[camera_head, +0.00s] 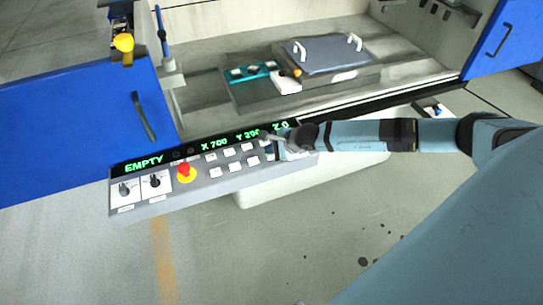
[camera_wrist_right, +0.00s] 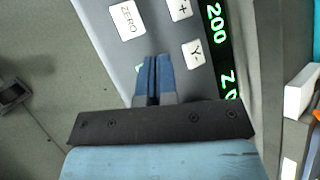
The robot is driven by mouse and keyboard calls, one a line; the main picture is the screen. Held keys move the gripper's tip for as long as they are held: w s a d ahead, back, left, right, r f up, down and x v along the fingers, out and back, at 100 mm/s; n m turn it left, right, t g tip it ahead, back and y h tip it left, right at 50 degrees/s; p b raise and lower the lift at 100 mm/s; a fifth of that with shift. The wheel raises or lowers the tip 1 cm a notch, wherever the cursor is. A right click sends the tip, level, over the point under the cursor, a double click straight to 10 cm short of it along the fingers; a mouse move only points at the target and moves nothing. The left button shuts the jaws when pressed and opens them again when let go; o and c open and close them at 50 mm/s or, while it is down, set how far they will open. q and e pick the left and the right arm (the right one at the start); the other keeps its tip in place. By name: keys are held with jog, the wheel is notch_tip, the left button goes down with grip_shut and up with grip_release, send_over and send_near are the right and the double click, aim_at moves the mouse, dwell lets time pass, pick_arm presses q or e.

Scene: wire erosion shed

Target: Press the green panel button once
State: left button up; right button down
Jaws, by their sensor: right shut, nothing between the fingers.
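My right gripper (camera_head: 270,149) is over the right part of the panel. My left gripper is out of view.
A red mushroom button (camera_head: 184,170) on a yellow base and two black knobs (camera_head: 154,181) sit on the panel's left part. Behind it, a grey block with white handles (camera_head: 327,54) and a teal tray (camera_head: 252,73) rest on the machine bed. A blue door (camera_head: 75,128) stands left.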

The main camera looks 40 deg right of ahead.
aim_at(271, 157)
jog(key=shift+f+b, duration=0.4)
jog(key=shift+f, duration=0.1)
dwell(0.6)
dwell(0.3)
jog(key=shift+r+p, duration=0.45)
jog(key=shift+r, duration=0.4)
jog(key=shift+r+p, duration=1.4)
jog(key=shift+r, duration=1.15)
jog(key=shift+a+f, duration=0.1)
